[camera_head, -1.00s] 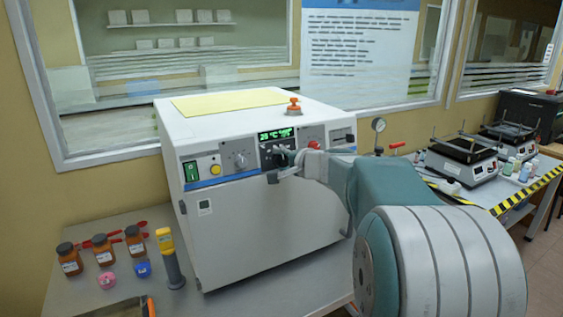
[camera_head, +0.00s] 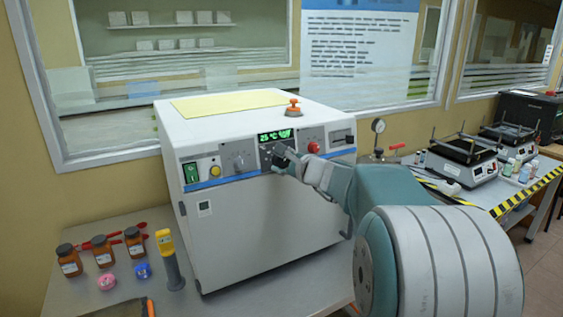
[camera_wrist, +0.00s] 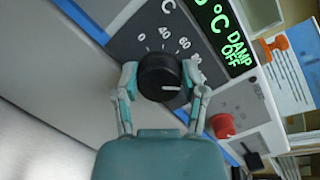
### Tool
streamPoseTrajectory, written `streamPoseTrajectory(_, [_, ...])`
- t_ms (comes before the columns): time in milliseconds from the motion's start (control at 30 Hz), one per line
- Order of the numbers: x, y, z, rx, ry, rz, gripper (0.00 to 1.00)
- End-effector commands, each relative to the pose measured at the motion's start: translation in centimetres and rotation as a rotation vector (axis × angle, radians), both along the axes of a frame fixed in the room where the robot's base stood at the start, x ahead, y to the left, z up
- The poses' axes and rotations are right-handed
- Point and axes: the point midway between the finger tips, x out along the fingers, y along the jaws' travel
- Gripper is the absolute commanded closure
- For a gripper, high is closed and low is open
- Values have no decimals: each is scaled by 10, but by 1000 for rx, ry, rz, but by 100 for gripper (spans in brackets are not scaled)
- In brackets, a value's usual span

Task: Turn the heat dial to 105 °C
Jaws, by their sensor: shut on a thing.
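The heat dial (camera_wrist: 158,70) is a round black knob on the oven's dark panel, with a white mark that points to the right in the wrist view. Printed numbers including 0, 40 and 60 curve around its upper side. My gripper (camera_wrist: 162,82) is shut on the dial, one finger on each side. In the head view my gripper (camera_head: 286,158) is at the oven front and mostly hides the dial. The green display (camera_head: 276,136) shows a low °C reading, its digits hard to make out; in the wrist view the display (camera_wrist: 226,35) shows "DAMP OFF".
The white oven (camera_head: 250,230) stands on a grey table. A grey knob (camera_head: 238,162) and a red knob (camera_head: 313,146) flank the panel. A red-orange valve (camera_head: 294,107) tops the oven. Brown bottles (camera_head: 103,250) and a yellow-grey tool (camera_head: 170,258) stand at left.

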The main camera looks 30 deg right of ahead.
Motion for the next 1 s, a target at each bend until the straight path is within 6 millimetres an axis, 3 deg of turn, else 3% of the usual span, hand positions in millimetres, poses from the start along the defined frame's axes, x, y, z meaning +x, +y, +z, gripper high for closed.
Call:
streamPoseTrajectory(33, [0,0,-7,18,14,-4,93])
streamPoseTrajectory(700, [0,0,-7,73,16,-16,93])
streamPoseTrajectory(733, [0,0,-7,73,16,-16,32])
streamPoseTrajectory(767, [0,0,-7,73,16,-16,19])
streamPoseTrajectory(800, [0,0,-7,72,16,-16,11])
streamPoseTrajectory(1000, [0,0,-4,71,10,-15,11])
